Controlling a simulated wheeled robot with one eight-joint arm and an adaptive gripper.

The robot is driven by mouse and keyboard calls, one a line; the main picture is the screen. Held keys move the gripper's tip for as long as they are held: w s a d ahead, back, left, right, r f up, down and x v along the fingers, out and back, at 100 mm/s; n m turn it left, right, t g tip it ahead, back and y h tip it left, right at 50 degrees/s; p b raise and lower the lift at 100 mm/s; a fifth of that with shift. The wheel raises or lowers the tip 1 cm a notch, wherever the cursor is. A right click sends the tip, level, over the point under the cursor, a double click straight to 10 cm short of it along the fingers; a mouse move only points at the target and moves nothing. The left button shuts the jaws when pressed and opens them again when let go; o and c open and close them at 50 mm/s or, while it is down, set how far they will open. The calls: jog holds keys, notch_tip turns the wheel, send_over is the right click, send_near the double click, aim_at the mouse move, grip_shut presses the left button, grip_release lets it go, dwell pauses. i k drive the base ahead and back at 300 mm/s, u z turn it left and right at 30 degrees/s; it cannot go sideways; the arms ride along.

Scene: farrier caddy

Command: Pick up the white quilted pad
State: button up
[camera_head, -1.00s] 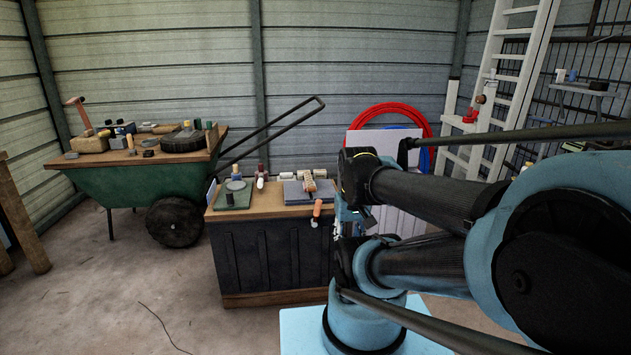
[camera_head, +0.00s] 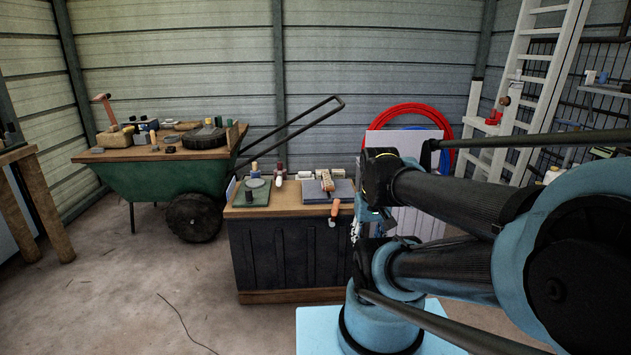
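I cannot make out a white quilted pad for certain. Small whitish items (camera_head: 305,175) lie along the back of the wooden top of a dark chest (camera_head: 285,255), too small to tell apart. My gripper (camera_head: 362,222) seems to hang at the end of my folded arm, just right of the chest's front corner. It is small and partly hidden by my arm links, so its fingers cannot be made out.
The chest top also bears a green board (camera_head: 250,194), a grey slab (camera_head: 328,192) and an orange-handled tool (camera_head: 335,209). A green wheelbarrow (camera_head: 150,182) loaded with tools stands left. A white panel (camera_head: 405,141) and ladder (camera_head: 535,90) stand right. Floor at front left is mostly clear.

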aim_at(302, 175)
jog(key=u, duration=0.55)
jog(key=i, duration=1.7)
jog(key=z, duration=0.55)
